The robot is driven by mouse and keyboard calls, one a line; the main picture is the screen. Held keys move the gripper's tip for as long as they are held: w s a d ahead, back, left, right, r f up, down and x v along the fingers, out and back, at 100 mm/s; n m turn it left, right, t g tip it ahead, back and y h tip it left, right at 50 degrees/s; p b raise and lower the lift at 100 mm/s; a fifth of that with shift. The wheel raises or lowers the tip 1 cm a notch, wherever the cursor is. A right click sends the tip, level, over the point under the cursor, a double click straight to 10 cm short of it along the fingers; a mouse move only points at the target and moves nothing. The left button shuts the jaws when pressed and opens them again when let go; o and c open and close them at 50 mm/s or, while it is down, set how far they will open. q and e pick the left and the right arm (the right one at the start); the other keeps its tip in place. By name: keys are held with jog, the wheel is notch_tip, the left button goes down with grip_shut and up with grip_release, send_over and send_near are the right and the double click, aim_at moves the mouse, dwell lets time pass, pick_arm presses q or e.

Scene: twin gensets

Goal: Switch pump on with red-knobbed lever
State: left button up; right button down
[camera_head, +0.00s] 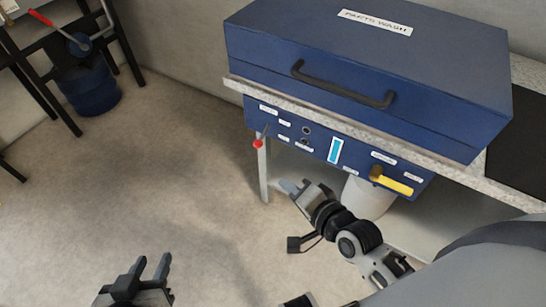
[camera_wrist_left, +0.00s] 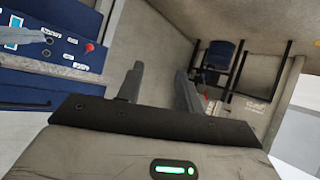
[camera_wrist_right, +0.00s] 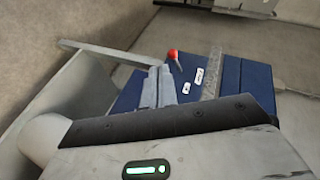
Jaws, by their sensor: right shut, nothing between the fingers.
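The red-knobbed lever (camera_head: 258,143) sticks out from the left end of the front panel (camera_head: 318,146) of a blue parts washer. Its red knob also shows in the left wrist view (camera_wrist_left: 89,47) and in the right wrist view (camera_wrist_right: 173,54). My right gripper (camera_head: 288,187) is shut and empty, in front of and below the panel, to the right of the lever and apart from it in the head view. In the right wrist view its closed fingertips (camera_wrist_right: 160,70) appear just below the knob. My left gripper (camera_head: 150,264) is open and empty, low over the floor at left.
The washer's lid (camera_head: 370,60) with a black handle is closed. A yellow-handled lever (camera_head: 395,181) is at the panel's right, above a white bucket (camera_head: 366,196). A grey leg (camera_head: 263,175) stands behind the knob. A blue drum (camera_head: 92,88) is at upper left. The floor between is clear.

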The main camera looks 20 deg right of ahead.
pick_arm(q)
jog(key=shift+w+d+f+b, duration=0.15)
jog(key=shift+f+b, duration=0.3)
jog(key=shift+b, duration=0.4)
pick_arm(e)
jog(key=w+d+m, duration=0.1)
jog(key=m, duration=0.2)
jog(key=w+d+m+t, duration=0.1)
jog(key=m, duration=0.2)
jog(key=w+d+f+m+t, duration=0.1)
jog(key=w+m, duration=0.1)
jog(key=m, duration=0.1)
jog(key=shift+d+h, duration=0.15)
jog(key=shift+h, duration=0.25)
jog(key=b, duration=0.2)
send_near(263, 135)
jog(key=w+f, duration=0.4)
jog(key=w, duration=0.2)
pick_arm(q)
jog(key=shift+f+t, duration=0.3)
jog(key=shift+f, duration=0.05)
pick_arm(e)
jog(key=shift+s+a+r, duration=0.15)
jog(key=shift+s+a, duration=0.1)
jog(key=shift+a, duration=0.05)
pick_arm(q)
jog(key=shift+p, duration=0.3)
